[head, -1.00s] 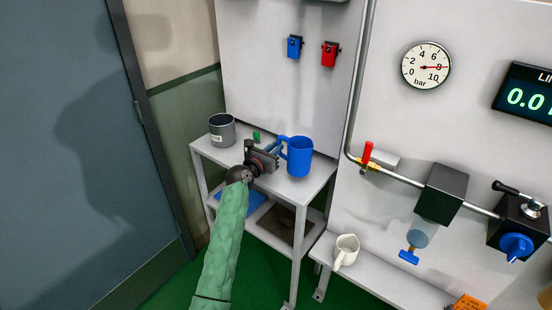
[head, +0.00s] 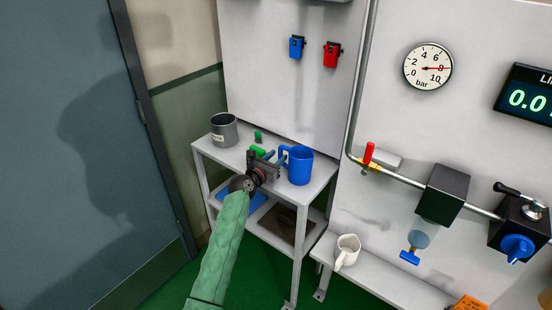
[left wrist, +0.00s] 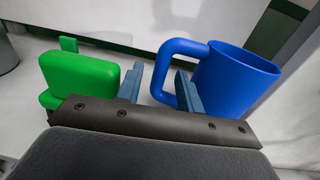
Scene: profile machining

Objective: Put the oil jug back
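A blue jug (head: 301,166) with a handle stands upright on the top of a small grey side table, its handle turned left. In the left wrist view the blue jug (left wrist: 235,85) is at the right. My left gripper (head: 270,157) is just left of the handle over the table. Its two blue-grey fingers (left wrist: 160,88) are apart, with nothing clamped between them. The handle shows in the gap between them, and the fingertips look clear of it or only just beside it. My right gripper is not in view.
A grey pot (head: 223,131) stands at the table's back left. A green object (left wrist: 80,78) is close left of the fingers. A white jug (head: 347,249) sits on the lower bench (head: 390,285) at right. The wall rises behind the table (head: 318,180).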

